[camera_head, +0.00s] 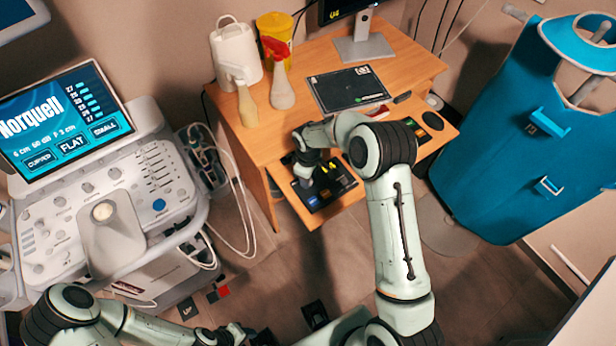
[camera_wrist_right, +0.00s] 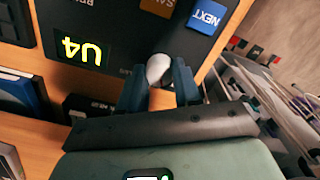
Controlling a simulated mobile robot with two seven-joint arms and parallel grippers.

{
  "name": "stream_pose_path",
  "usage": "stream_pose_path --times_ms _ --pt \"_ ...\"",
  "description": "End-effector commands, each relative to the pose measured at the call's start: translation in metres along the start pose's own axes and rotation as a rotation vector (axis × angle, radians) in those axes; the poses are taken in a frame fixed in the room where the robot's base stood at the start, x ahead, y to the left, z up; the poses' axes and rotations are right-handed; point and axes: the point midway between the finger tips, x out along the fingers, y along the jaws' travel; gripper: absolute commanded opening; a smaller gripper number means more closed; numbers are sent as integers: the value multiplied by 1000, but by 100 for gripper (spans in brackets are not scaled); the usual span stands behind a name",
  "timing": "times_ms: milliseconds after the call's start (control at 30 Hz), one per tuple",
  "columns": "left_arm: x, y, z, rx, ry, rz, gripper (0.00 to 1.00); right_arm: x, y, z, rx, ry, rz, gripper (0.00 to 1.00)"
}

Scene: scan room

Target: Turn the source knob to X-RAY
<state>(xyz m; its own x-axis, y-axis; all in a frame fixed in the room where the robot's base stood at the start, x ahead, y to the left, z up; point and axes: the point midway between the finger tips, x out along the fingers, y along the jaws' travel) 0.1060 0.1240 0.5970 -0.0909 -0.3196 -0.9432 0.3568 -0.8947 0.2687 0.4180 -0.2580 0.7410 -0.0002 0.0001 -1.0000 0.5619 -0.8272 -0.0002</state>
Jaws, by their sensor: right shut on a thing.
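The source knob (camera_wrist_right: 158,68) is a pale rounded knob on a black control panel (camera_wrist_right: 122,30). My right gripper (camera_wrist_right: 160,92) is shut on it, with one dark finger on each side. In the head view my right gripper (camera_head: 304,172) is over the left part of the same panel (camera_head: 343,194) and hides the knob. The knob's pointer and position labels cannot be read. The panel has a yellow lit display, an orange button and a blue button marked NEXT. My left gripper (camera_head: 236,334) is low at the bottom edge, away from the panel; its fingers are unclear.
The panel sits on the pull-out shelf of a wooden desk (camera_head: 270,130). A black tablet (camera_head: 347,89), bottles (camera_head: 280,88) and a monitor stand (camera_head: 364,46) are on top. An ultrasound console (camera_head: 160,178) stands left, a blue apron (camera_head: 500,150) hangs right.

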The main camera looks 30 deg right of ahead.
Motion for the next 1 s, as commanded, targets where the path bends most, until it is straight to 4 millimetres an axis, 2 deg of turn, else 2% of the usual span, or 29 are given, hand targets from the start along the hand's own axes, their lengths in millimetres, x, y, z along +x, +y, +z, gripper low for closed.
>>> stream_pose_path --times_ms 200,500,1000 --pt "0 0 0 0 0 0 43 -1 1 0 -169 0 1 2" --pt "-1 1 0 0 1 0 43 -1 1 0 -318 0 2 2" --pt "-2 1 0 0 1 0 43 -1 1 0 -372 1 2 2"
